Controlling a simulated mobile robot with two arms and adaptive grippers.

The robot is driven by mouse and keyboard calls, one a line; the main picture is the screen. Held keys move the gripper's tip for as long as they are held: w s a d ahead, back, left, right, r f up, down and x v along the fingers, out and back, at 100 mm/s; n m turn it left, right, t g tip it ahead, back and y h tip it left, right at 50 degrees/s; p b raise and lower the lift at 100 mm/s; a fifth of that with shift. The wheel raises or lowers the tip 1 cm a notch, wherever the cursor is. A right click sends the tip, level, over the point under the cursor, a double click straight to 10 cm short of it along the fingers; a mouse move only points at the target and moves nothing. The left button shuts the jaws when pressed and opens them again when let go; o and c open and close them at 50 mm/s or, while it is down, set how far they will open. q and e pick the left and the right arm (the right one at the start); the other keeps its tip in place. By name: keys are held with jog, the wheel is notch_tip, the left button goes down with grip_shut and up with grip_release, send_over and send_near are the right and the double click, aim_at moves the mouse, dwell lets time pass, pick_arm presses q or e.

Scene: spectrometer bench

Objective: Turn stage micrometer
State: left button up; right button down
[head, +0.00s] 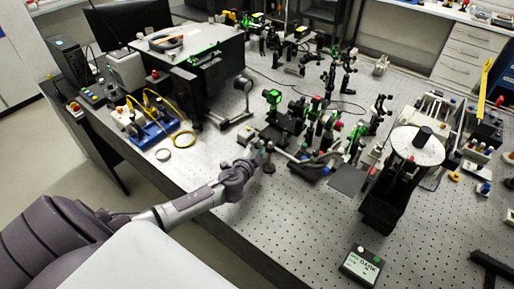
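My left arm reaches in from the lower left over the perforated optical bench (310,225). My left gripper (262,158) is at the front edge of a cluster of small optical mounts. Its fingers are small and dark here, so I cannot tell whether they are open or shut, or whether they touch anything. Black stages and posts (283,121) with green-lit parts stand just beyond it. I cannot make out the stage micrometer clearly among these parts. My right gripper is not in view.
A black stand with a round white disc (417,146) rises to the right. A small display box (361,266) lies at the front. A blue base with yellow cables (152,131) and a large black box (205,75) stand at left. The front bench is mostly clear.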

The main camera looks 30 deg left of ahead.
pick_arm(q)
grip_shut()
jog(key=shift+f+m+y+b, duration=0.3)
jog(key=shift+f+m+b, duration=0.1)
jog(key=shift+b, duration=0.65)
jog(key=shift+r+m+b, duration=0.25)
jog(key=shift+m+b, duration=0.05)
jog(key=shift+b, duration=0.05)
jog(key=shift+r, duration=0.1)
jog(key=shift+o, duration=1.7)
grip_release()
jog(key=shift+s, duration=0.1)
jog(key=v, duration=1.1)
jog(key=shift+s+d, duration=0.15)
jog(key=shift+s, duration=0.3)
